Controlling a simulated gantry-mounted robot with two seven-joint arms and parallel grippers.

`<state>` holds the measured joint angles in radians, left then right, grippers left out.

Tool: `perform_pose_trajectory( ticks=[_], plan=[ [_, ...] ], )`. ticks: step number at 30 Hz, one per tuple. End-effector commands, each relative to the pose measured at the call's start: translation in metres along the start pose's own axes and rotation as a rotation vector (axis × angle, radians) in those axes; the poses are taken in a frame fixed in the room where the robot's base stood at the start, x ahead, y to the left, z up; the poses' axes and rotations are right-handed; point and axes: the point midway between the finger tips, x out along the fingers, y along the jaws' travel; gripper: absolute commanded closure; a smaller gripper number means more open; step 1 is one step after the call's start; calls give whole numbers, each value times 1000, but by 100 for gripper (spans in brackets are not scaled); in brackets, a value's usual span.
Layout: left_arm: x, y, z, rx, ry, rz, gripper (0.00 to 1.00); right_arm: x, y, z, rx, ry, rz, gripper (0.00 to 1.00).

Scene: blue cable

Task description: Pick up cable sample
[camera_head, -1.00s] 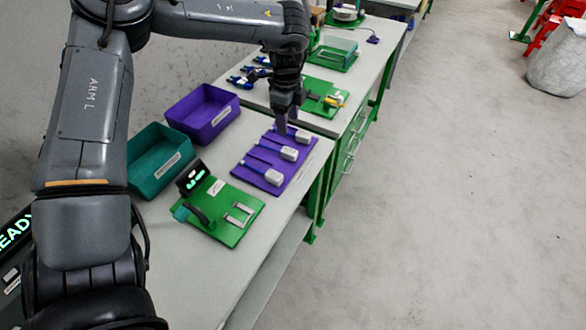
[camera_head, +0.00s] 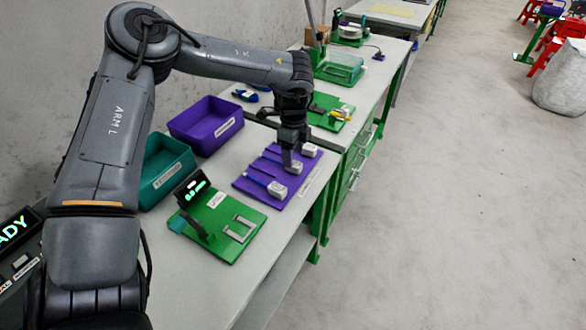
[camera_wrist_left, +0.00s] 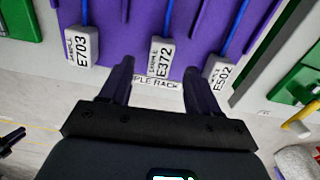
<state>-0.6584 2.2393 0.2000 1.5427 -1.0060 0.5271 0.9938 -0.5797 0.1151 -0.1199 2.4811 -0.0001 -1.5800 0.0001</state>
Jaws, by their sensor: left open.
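A purple sample rack (camera_head: 240,182) lies on the bench with several blue cable samples, each ending in a grey tagged block. The near block (camera_head: 277,190), middle block (camera_head: 294,167) and far block (camera_head: 309,150) sit in a row along its right side. In the left wrist view the tags read E703 (camera_wrist_left: 81,46), E372 (camera_wrist_left: 160,56) and E502 (camera_wrist_left: 219,74). My left gripper (camera_head: 291,166) is open above the rack by the middle block. In the left wrist view its fingertips (camera_wrist_left: 157,68) frame E372; contact cannot be told.
A green board with a small display (camera_head: 218,240) is in front of the rack. A teal bin (camera_head: 174,192) and a purple bin (camera_head: 213,140) stand to the left. Behind is another green board (camera_head: 318,121). Open floor lies to the right.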

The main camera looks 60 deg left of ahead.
Motion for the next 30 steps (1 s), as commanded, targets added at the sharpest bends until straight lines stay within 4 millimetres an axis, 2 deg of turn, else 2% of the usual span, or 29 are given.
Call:
perform_pose_trajectory(
  ticks=[1, 6, 15, 27, 30],
  plan=[
    [12, 0, 1, -1, -1, 3, 38, 7, 0, 2, 1, 0, -1, 57],
    [30, -1, 1, 0, 0, 2, 38, 12, -1, 4, 1, -1, -1, 57],
    [32, -1, 1, 0, 0, 0, 40, 12, 0, 4, -2, -2, 2, 57],
    [32, -1, 1, 0, 0, 1, 100, 12, 2, 5, -9, -3, 7, 57],
    [31, -1, 1, 0, 0, 0, 100, 12, 2, 5, -9, -3, 7, 57]
  ],
)
